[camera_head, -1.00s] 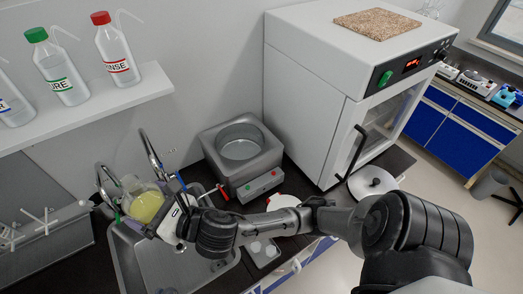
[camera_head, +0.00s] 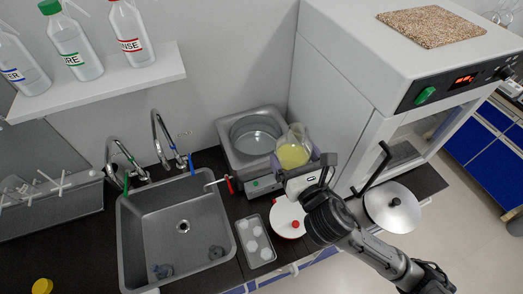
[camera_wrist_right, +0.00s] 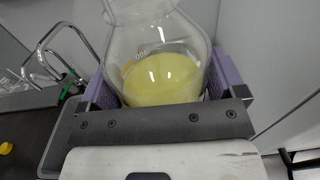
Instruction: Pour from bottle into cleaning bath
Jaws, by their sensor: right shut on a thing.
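The bottle is a clear glass flask (camera_head: 293,155) with yellow liquid in its lower part. My right gripper (camera_head: 302,165) is shut on it, with purple finger pads on both sides. The flask looks about upright. In the right wrist view the flask (camera_wrist_right: 160,70) stands between the pads and its mouth is cut off at the top. The cleaning bath (camera_head: 228,153) is a grey box with a round metal basin on the counter. In the head view the flask overlaps the bath's right front side, beside the basin opening. My left gripper is not in view.
A white oven (camera_head: 340,100) stands right of the bath, with an open-looking black handle (camera_head: 372,168). A metal sink (camera_head: 140,235) with taps (camera_head: 160,140) lies left. A red-handled valve (camera_head: 229,184), a small tray (camera_head: 254,240) and a round lid (camera_head: 392,207) are in front. Labelled bottles (camera_head: 72,40) stand on a shelf.

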